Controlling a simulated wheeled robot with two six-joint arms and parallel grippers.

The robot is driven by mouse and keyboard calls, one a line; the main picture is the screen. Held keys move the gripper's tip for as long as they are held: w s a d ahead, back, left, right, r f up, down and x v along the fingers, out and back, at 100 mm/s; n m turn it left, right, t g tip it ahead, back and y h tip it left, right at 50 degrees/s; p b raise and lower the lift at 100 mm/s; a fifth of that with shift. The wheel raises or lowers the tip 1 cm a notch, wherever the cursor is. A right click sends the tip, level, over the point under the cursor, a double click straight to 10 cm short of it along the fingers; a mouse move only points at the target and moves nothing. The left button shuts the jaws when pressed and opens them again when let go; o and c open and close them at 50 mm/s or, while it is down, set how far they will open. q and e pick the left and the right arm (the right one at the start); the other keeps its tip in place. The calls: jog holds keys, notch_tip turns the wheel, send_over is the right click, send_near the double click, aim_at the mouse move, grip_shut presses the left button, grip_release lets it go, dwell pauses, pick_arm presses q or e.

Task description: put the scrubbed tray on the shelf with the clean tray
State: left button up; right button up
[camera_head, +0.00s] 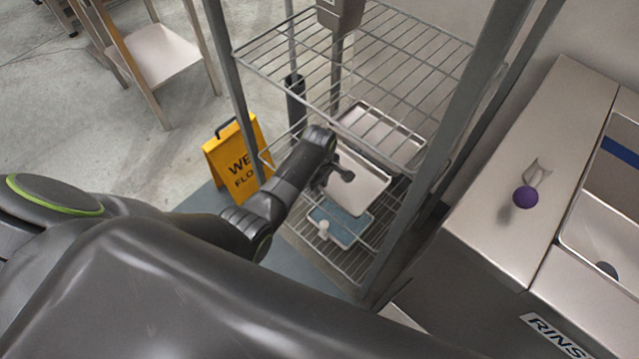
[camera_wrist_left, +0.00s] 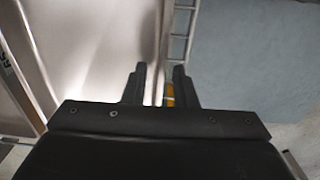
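My left arm reaches from the left into a wire rack in the head view. My left gripper (camera_head: 333,178) is at the left edge of a pale metal tray (camera_head: 362,188). In the left wrist view the tray (camera_wrist_left: 95,50) fills the left side, its edge running between the fingertips (camera_wrist_left: 160,72). The fingers stand apart, with a strip of orange showing between them. A second pale tray (camera_head: 390,138) lies behind the first, seen through the wires. I cannot tell which tray is the scrubbed one. My right gripper is not in view.
The rack's upper wire shelf (camera_head: 420,62) and posts (camera_head: 440,150) surround the arm. A blue tray (camera_head: 345,228) with a white object sits lower down. A yellow wet-floor sign (camera_head: 237,160) stands left; a steel sink counter (camera_head: 540,130) with a purple ball-ended item (camera_head: 525,197) is right.

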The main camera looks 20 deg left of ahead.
pick_arm(q)
notch_tip(320, 180, up, 7)
jog(key=shift+r+p, duration=0.15)
jog(key=shift+p, duration=0.75)
